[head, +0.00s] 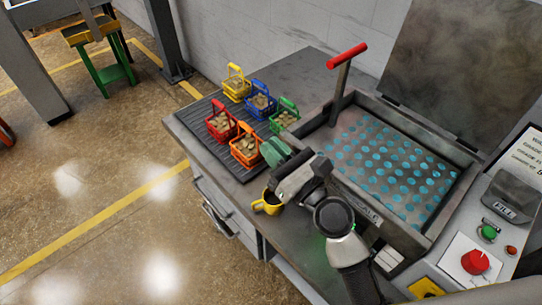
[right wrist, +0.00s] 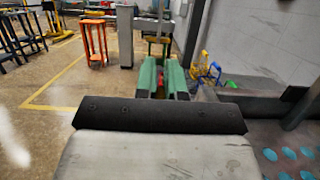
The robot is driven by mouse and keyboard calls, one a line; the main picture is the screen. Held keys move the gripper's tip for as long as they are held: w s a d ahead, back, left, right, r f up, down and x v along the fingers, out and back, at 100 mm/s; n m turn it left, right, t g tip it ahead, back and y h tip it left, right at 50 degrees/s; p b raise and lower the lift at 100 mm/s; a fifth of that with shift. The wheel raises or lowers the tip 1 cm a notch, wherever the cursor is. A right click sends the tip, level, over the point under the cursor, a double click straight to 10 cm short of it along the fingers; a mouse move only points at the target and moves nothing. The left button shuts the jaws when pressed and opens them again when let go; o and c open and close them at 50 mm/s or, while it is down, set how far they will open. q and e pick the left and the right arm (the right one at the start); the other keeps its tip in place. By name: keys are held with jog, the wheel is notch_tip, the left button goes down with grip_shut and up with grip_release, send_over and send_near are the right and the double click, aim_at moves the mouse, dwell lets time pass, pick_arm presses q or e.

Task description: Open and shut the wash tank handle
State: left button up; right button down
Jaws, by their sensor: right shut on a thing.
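The wash tank (head: 440,240) is an open grey box with a perforated, teal-dotted floor. Its lever handle, a grey arm with a red grip (head: 347,56), stands up and leans slightly right at the tank's back left corner. My right gripper (head: 272,150) has green fingers and is beside the orange basket, well below and left of the red grip. In the right wrist view its fingers (right wrist: 161,76) are close together, with something small and red between or behind them. What they hold is unclear. My left gripper is not in view.
Small baskets in yellow (head: 236,84), blue (head: 259,101), green (head: 284,116), red (head: 220,122) and orange (head: 247,148) stand on and near a dark ribbed mat. A yellow cup-like thing (head: 267,204) is below my right gripper. A control panel (head: 475,262) is at right.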

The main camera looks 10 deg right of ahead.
jog(key=c, duration=1.2)
grip_release()
jog(key=b+v, duration=0.4)
jog(key=v, duration=0.6)
jog(key=shift+s+d+f, duration=0.1)
jog(key=shift+s+d, duration=0.15)
jog(key=shift+s, duration=0.05)
jog(key=shift+c, duration=0.5)
